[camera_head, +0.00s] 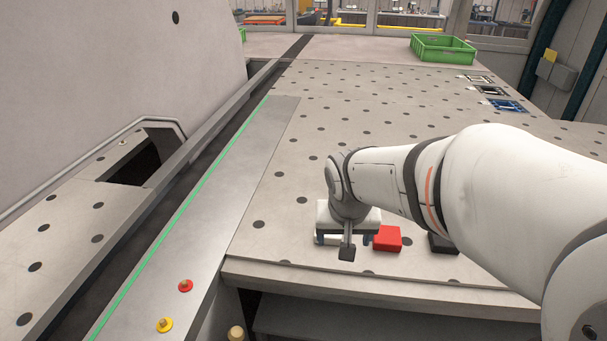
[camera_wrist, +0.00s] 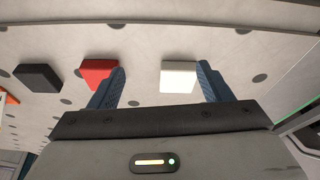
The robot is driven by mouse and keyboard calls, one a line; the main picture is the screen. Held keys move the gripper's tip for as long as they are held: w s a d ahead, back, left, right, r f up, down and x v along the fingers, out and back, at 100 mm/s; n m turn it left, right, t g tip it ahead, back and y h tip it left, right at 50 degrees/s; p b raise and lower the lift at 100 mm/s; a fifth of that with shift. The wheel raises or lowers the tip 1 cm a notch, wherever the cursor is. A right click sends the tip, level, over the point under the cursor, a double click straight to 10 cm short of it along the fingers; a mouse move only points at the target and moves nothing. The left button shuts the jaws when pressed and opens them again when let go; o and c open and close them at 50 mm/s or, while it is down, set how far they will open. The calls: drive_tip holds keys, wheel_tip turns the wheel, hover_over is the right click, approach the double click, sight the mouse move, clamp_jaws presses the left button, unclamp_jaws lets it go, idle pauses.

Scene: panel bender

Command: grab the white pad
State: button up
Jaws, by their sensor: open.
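The white pad (camera_wrist: 179,76) lies flat on the light perforated table. In the wrist view it shows between the two blue fingers of my gripper (camera_wrist: 161,88), nearer the right finger and beyond the palm. My gripper is open, with nothing held. In the head view my gripper (camera_head: 343,240) is low over the table near its front edge, and a small part of the white pad (camera_head: 333,240) shows beneath it, mostly hidden by the wrist. I cannot tell the exact height of the fingers above the table.
A red pad (camera_head: 387,238) lies just right of my gripper, close to one finger in the wrist view. A black pad (camera_head: 441,243) lies farther right. A green crate (camera_head: 443,48) stands at the back. Red (camera_head: 185,286) and yellow (camera_head: 165,325) buttons sit at the front left.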

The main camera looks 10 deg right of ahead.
drive_tip(key=shift+o, duration=1.3)
drive_tip(key=shift+m+t, duration=0.4)
drive_tip(key=shift+m, duration=0.2)
drive_tip(key=w, duration=0.2)
drive_tip(key=w+p, duration=0.1)
drive_tip(key=w, duration=0.4)
drive_tip(key=shift+w+a+r, duration=0.1)
drive_tip(key=shift+w+a, duration=0.3)
drive_tip(key=x, duration=0.5)
drive_tip(key=p+x, duration=0.1)
drive_tip(key=x, duration=0.1)
drive_tip(key=shift+s+a+f, duration=0.2)
drive_tip(key=shift+a+f, duration=0.05)
drive_tip(key=shift+f, duration=0.1)
drive_tip(key=shift+c, duration=0.3)
drive_tip(key=c, duration=1.1)
